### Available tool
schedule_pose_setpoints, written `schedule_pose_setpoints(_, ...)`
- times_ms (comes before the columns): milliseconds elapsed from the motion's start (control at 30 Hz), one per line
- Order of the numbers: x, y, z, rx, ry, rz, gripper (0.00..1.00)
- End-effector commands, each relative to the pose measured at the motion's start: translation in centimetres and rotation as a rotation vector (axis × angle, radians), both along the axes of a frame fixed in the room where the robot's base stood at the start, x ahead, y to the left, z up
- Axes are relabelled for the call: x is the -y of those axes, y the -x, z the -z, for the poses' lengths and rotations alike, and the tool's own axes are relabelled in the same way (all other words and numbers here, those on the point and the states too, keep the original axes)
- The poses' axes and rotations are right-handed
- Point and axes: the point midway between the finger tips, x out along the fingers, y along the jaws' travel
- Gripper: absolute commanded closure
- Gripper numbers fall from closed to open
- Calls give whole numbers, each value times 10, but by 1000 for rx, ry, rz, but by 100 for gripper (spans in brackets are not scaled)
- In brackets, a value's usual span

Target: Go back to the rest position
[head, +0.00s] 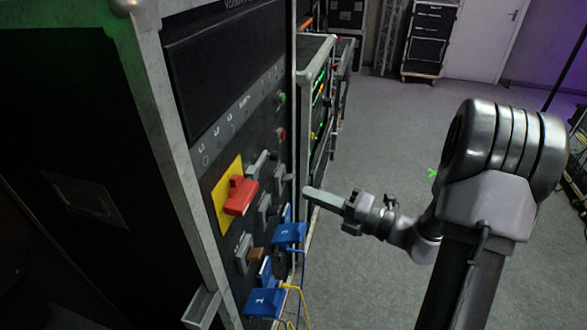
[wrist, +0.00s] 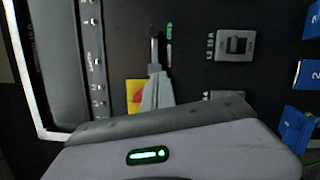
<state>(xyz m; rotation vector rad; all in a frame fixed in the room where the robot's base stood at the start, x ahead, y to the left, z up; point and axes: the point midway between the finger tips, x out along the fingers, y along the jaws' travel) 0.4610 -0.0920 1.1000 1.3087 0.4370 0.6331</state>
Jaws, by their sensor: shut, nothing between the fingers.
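My gripper (head: 308,192) is shut and empty at the end of my arm, held in front of the power cabinet's face, and no cable is in it. In the wrist view its light grey fingers (wrist: 156,92) show close together, partly covering a yellow plate (wrist: 133,90). The gap between the fingers and the panel is hard to judge.
The dark cabinet panel (head: 196,162) carries a red switch (head: 240,196), a grey handle (head: 257,164) and blue connectors (head: 289,234) with yellow cable (head: 301,292) below. A second rack (head: 312,95) stands behind. The grey floor (head: 395,125) to the right is open.

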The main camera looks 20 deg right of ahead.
Motion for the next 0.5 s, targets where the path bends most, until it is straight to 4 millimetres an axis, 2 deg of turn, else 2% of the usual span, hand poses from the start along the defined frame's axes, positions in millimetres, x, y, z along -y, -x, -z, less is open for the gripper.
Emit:
schedule_pose_setpoints(67, -2, 0, -1, 2, 6, -5, 100)
schedule_pose_setpoints(133, -18, 4, -7, 29, 74, -58, 100)
schedule_pose_setpoints(167, -33, 9, -12, 56, 135, -107, 100)
schedule_pose_setpoints(200, -59, 20, -19, 110, 254, -198, 100)
schedule_pose_setpoints(267, -107, 51, -29, 246, 507, -399, 100)
schedule_pose_setpoints(300, -139, 81, -31, 384, 722, -571, 100)
schedule_pose_setpoints(333, -157, 104, -30, 502, 884, -699, 100)
schedule_pose_setpoints(400, -175, 153, -23, 808, 1243, -983, 100)
schedule_pose_setpoints(500, -166, 193, -19, 1267, 1689, -1324, 100)
